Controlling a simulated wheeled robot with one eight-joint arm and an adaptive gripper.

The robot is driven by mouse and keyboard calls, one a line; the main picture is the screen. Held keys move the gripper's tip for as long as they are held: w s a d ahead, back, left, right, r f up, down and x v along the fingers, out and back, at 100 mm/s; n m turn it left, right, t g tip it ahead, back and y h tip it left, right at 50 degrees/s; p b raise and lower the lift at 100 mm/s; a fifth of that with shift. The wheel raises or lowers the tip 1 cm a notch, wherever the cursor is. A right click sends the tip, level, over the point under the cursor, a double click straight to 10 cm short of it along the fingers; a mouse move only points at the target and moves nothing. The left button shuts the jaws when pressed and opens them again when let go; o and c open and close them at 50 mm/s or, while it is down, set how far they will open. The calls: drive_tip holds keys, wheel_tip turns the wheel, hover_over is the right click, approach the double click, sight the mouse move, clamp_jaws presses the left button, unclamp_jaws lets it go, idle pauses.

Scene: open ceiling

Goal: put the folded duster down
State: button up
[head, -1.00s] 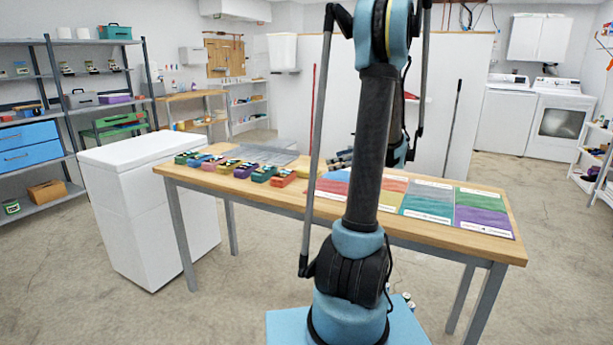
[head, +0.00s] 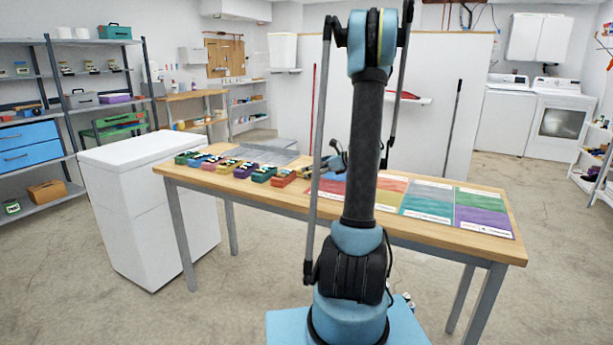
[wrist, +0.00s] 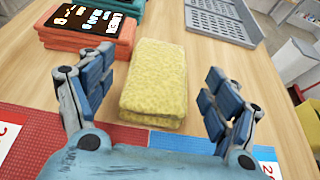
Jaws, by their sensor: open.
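A yellow folded duster (wrist: 155,82) lies flat on the wooden table in the wrist view. Its near end is at the edge of the red mat (wrist: 60,140) and the blue mat (wrist: 185,140). My gripper (wrist: 158,88) is open, with one finger to the left of the duster and one to the right. Gaps show between the fingers and the cloth.
A grey tray (wrist: 222,18) is beyond on the right. In the head view, several coloured cloth bundles line the table's left; coloured mats (head: 428,203) cover its right.

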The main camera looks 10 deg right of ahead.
drive_tip(key=shift+w+a+f, duration=0.2)
drive_tip(key=shift+w+a, duration=0.05)
drive_tip(key=shift+a, duration=0.1)
drive_tip(key=c, duration=1.2)
